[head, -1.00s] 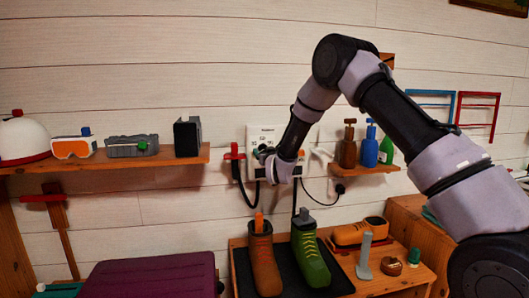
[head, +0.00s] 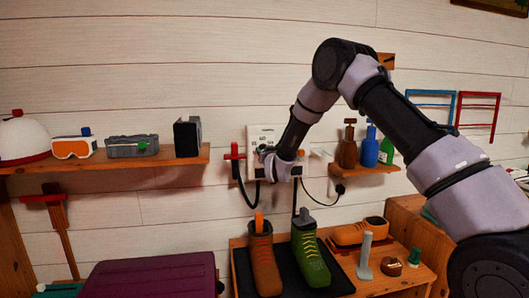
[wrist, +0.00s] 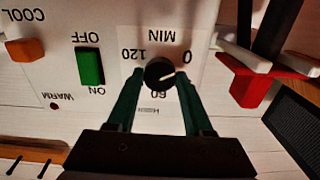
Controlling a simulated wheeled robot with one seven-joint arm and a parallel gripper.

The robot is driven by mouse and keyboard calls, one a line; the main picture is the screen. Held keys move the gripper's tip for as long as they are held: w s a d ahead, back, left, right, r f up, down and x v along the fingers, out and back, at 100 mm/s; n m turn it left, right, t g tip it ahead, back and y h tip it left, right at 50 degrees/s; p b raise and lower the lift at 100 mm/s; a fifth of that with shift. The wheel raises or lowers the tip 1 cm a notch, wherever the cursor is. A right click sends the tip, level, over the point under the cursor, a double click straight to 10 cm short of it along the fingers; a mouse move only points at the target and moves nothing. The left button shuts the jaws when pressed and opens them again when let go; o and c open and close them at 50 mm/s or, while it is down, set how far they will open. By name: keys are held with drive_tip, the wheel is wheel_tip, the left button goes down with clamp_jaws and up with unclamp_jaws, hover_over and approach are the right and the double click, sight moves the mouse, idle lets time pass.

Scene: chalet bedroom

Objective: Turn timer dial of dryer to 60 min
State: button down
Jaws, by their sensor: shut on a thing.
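The dryer (head: 266,132) is a white panel box on the plank wall, partly hidden behind my arm in the head view. In the wrist view its face appears upside down. The black round timer dial (wrist: 158,70) has a white pointer line. The line points to the right, between the 0 mark and the 60 mark. The 120 mark is at the left and 60 is below the dial. My gripper (wrist: 159,75) has its two green fingers on either side of the dial, shut on it.
Beside the dial are a green ON/OFF switch (wrist: 89,67) and an orange COOL/WARM switch (wrist: 25,49). A red holder (wrist: 250,82) is close at the right. Below the dryer, boots (head: 311,262) stand on a tray. Bottles (head: 369,147) stand on a shelf at right.

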drive_tip(key=m, duration=2.3)
drive_tip(key=shift+f, duration=0.1)
drive_tip(key=shift+m, duration=0.3)
idle(0.3)
drive_tip(key=shift+c, duration=1.5)
unclamp_jaws()
